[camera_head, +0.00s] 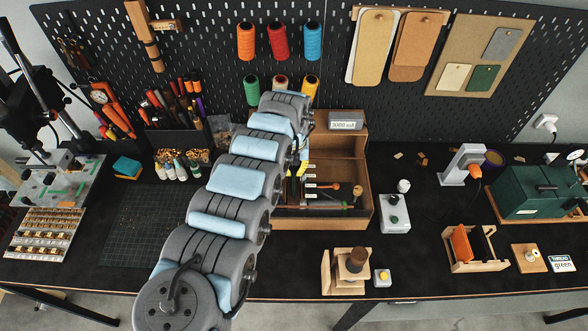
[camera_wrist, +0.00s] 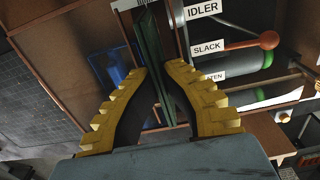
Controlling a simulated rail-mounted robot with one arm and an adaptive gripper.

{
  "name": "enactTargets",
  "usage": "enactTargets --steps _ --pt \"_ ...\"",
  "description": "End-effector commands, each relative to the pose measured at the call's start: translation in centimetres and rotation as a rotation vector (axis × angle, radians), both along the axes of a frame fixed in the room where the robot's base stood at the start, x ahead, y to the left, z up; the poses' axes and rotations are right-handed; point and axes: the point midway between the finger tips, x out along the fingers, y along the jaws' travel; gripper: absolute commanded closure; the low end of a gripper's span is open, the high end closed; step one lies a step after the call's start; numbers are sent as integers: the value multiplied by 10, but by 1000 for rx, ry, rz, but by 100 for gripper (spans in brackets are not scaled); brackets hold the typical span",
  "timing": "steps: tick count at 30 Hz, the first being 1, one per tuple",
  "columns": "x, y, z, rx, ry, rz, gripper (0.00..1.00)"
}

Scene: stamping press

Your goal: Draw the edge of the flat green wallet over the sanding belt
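The flat green wallet (camera_wrist: 152,48) shows edge-on in the wrist view as a thin dark green slab. My gripper (camera_wrist: 158,70) has its yellow-backed fingertips closed on both sides of it. The slab extends past the fingertips, over an open brown wooden box. That box (camera_head: 338,218) stands at the middle of the bench, with a lever and labels inside. I cannot clearly make out the sanding belt.
A grey switch box (camera_head: 395,213) stands right of the wooden box. A wooden rack (camera_head: 478,262) holds orange and dark pieces. A wooden block stand (camera_head: 347,273) and yellow button box (camera_head: 382,278) are at the front. A pegboard (camera_head: 210,50) rises behind. A cutting mat (camera_head: 150,215) lies left.

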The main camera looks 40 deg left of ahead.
Motion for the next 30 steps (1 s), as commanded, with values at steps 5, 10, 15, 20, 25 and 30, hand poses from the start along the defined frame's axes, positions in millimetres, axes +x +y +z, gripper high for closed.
enactTargets --steps 5,10,15,20,25,30 --pt "-5 -2 2 -1 3 2 100" --pt "-7 -4 3 0 0 2 100" --pt "-12 -8 2 -1 3 1 100" --pt "-16 -11 2 -2 4 0 100" --pt "-20 -13 2 -1 2 2 100" --pt "-24 -16 2 -1 2 1 100"
